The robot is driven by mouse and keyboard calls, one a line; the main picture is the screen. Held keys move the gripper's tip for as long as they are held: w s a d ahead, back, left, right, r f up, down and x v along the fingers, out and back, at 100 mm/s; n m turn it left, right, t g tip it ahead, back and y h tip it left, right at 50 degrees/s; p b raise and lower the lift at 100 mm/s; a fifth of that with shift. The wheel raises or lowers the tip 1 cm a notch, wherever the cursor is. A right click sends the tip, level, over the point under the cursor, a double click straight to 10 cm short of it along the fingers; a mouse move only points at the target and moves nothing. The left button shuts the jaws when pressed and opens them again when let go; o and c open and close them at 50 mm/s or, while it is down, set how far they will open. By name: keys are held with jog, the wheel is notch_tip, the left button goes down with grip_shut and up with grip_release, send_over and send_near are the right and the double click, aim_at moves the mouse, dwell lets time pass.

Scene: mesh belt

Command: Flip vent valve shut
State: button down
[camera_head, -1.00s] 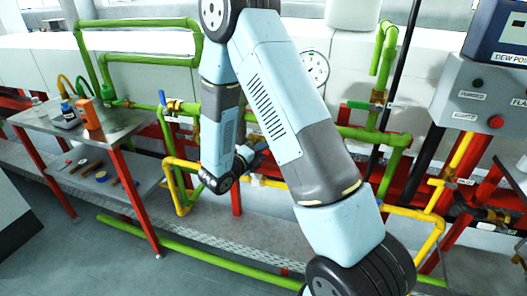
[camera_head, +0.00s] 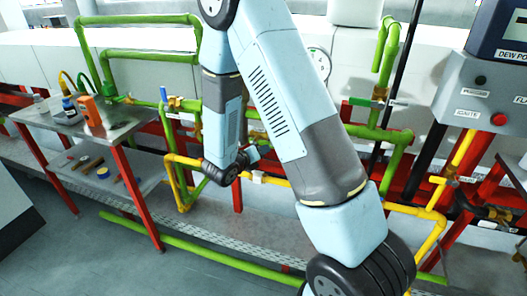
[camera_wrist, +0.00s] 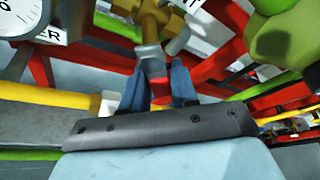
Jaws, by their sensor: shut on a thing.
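My gripper (camera_wrist: 157,82) shows in the wrist view with its two blue fingers on either side of a small reddish and grey piece (camera_wrist: 153,66). This piece appears to be the valve handle, and the fingers are shut on it. A brass valve body (camera_wrist: 152,20) stands just beyond the fingertips. In the head view my gripper (camera_head: 256,151) is small and partly hidden by my own arm, close to the green and yellow pipes. The valve it holds cannot be made out there. No label naming the vent valve is readable.
A yellow pipe (camera_wrist: 55,97) and a gauge (camera_wrist: 20,18) lie left of my gripper, with a green pipe (camera_wrist: 285,35) to the right. A metal side table (camera_head: 130,127) stands at left. A control box (camera_head: 465,90) is at right. Other valves sit along the pipes.

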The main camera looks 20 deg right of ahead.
jog(key=m, duration=0.1)
jog(key=m+y, duration=0.1)
jog(key=a+f+m+y, duration=0.1)
jog(key=shift+w+a+t, duration=0.1)
jog(key=shift+w+t, duration=0.2)
jog(key=shift+t, duration=0.1)
jog(key=shift+w+a+m+t+y, duration=0.25)
jog(key=shift+m+y, duration=0.15)
jog(key=shift+m, duration=0.25)
jog(key=shift+w+a+m+t+y, duration=0.1)
jog(key=shift+a+m+t+y, duration=0.1)
jog(key=shift+m+y, duration=0.35)
jog(key=c, duration=1)
grip_release()
jog(key=shift+w, duration=0.1)
jog(key=shift+o, duration=0.2)
jog(key=shift+a+r, duration=0.1)
